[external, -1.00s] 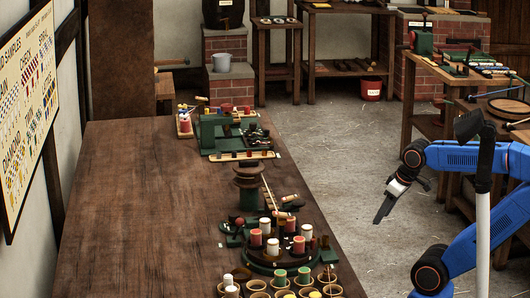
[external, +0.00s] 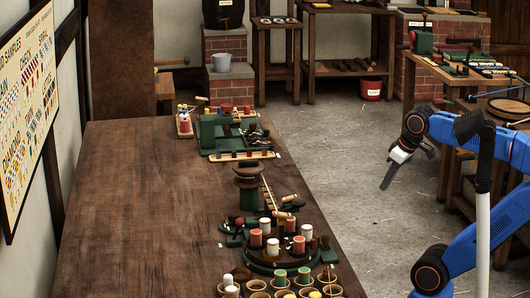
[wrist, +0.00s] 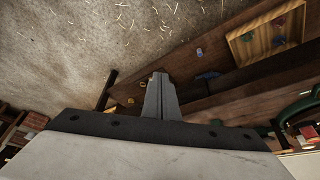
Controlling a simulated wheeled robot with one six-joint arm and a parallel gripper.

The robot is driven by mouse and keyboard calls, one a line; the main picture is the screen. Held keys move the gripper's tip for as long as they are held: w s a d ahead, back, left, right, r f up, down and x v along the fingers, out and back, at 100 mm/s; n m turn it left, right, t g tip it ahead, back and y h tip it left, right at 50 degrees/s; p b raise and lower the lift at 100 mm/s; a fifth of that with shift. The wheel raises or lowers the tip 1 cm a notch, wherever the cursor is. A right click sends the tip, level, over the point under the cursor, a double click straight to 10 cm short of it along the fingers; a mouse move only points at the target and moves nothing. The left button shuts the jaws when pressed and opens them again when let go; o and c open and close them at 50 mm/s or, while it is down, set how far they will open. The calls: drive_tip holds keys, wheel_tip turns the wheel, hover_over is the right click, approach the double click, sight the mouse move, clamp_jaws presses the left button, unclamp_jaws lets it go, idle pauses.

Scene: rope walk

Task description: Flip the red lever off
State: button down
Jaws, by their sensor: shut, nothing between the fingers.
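My gripper (external: 387,182) is shut and empty, held in the air over the floor to the right of the long table. Its closed fingers (wrist: 160,94) show in the middle of the wrist view. I cannot pick out a red lever for sure in either view. A green machine (external: 208,134) stands at the far end of the table with small dark and red parts on it. A small green device (external: 235,240) sits nearer, beside the round bobbin stand. My gripper touches none of these.
The long wooden table (external: 130,220) has its left part clear. A round stand with bobbins (external: 272,262) and several cups (external: 282,283) fill its near right corner. A bench with tools (external: 440,70) stands behind my arm. A red bucket (external: 371,90) is on the floor.

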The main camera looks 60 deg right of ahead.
wheel_tip(320, 180, up, 13)
drive_tip(key=w+a+m+t+y, duration=0.1)
drive_tip(key=w+a+y, duration=0.1)
drive_tip(key=w+a, duration=0.6)
drive_tip(key=w+a+m+y, duration=0.25)
drive_tip(key=w+a, duration=0.25)
drive_tip(key=a, duration=0.5)
drive_tip(key=w+a+m+y, duration=0.3)
drive_tip(key=a+y, duration=0.1)
drive_tip(key=a, duration=1.6)
wheel_tip(320, 180, down, 5)
drive_tip(key=shift+s+r, duration=0.1)
drive_tip(key=shift+r, duration=0.05)
